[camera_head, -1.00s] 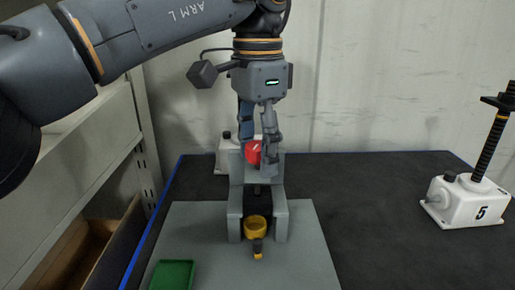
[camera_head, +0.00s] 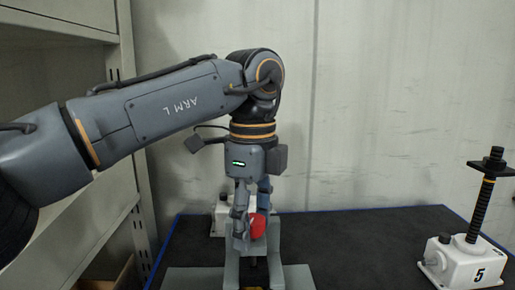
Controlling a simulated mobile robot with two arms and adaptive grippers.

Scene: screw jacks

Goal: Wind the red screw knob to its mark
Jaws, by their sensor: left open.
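The red screw knob (camera_head: 258,227) sits at the top of a grey stand (camera_head: 275,252) near the bottom middle of the view. My left gripper (camera_head: 251,222) points down from above, open, with its fingers around or beside the knob. The near finger covers the knob's left part; the other finger is partly hidden behind. I cannot tell whether either finger touches the knob. No mark for the knob can be made out. My right gripper is not in view.
A white screw jack numbered 5 (camera_head: 462,268), with a tall black screw, stands at the right. Another white housing (camera_head: 217,222) is partly hidden behind the stand. Grey shelving (camera_head: 128,150) is at the left. The dark table (camera_head: 350,245) is clear between stand and jack.

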